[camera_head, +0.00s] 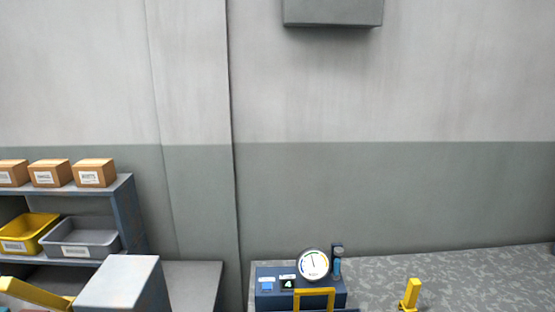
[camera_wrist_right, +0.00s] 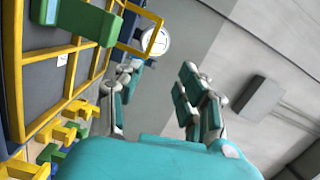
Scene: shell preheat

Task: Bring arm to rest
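My right gripper (camera_wrist_right: 158,70) shows in the right wrist view. Its two teal and grey fingers are spread apart with nothing between them. Beyond the left finger are a yellow frame (camera_wrist_right: 70,85) and a round white dial (camera_wrist_right: 156,40). I cannot tell the exact gap to them. Neither gripper shows in the head view. My left gripper is not in view.
A blue unit (camera_head: 271,299) with a round gauge (camera_head: 313,264) and a yellow handle (camera_head: 315,293) stands on a speckled grey worktop (camera_head: 460,279). A yellow post (camera_head: 410,294) stands to its right. A shelf (camera_head: 128,205) at left holds cardboard boxes and bins.

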